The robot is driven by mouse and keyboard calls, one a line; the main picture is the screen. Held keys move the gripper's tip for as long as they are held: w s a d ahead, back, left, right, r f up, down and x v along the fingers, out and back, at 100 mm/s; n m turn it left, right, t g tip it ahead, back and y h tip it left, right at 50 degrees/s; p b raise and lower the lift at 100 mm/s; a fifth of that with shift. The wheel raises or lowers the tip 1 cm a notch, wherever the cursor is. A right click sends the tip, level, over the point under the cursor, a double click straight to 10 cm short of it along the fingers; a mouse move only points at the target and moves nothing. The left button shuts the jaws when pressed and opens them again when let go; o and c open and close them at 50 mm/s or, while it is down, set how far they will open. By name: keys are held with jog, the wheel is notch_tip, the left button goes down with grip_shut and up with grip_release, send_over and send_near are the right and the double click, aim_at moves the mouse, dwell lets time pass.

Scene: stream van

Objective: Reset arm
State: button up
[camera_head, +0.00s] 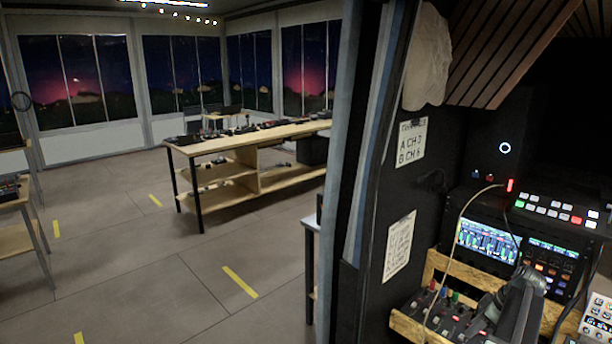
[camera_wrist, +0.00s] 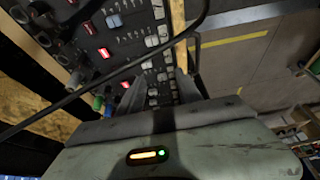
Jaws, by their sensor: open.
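My gripper shows in the wrist view (camera_wrist: 160,85) with its two fingers apart and nothing seen between them. The fingers point at a dark control panel (camera_wrist: 95,45) with switches, knobs and lit red buttons. I cannot tell whether the fingertips touch the panel. In the head view my arm and gripper are at the lower right, over the same panel (camera_head: 432,308), which sits in a wooden frame (camera_head: 408,327). The fingertips are hard to make out there.
A thin cable (camera_head: 455,235) hangs in front of the rack; a dark cable (camera_wrist: 120,75) crosses the wrist view. Lit screens (camera_head: 487,240) and a button strip (camera_head: 548,209) stand behind the panel. A doorway post (camera_head: 365,130) separates this from a room with a wooden bench (camera_head: 245,143) and open floor.

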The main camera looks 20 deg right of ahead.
jog(key=w+a+g, duration=0.1)
jog(key=w+a, duration=0.5)
jog(key=a, duration=0.3)
jog(key=w+a+f+m+g, duration=0.1)
jog(key=w+a, duration=0.5)
jog(key=a, duration=0.3)
jog(key=w+a+g, duration=0.1)
jog(key=w+a, duration=0.4)
jog(key=a, duration=0.4)
jog(key=a+f+m+g+h, duration=0.1)
jog(key=a+m, duration=0.1)
jog(key=a, duration=3.3)
jog(key=shift+w+a+m, duration=0.2)
jog(key=shift+w+m, duration=0.1)
jog(key=shift+w, duration=0.05)
jog(key=shift+c, duration=0.6)
jog(key=shift+d, duration=0.15)
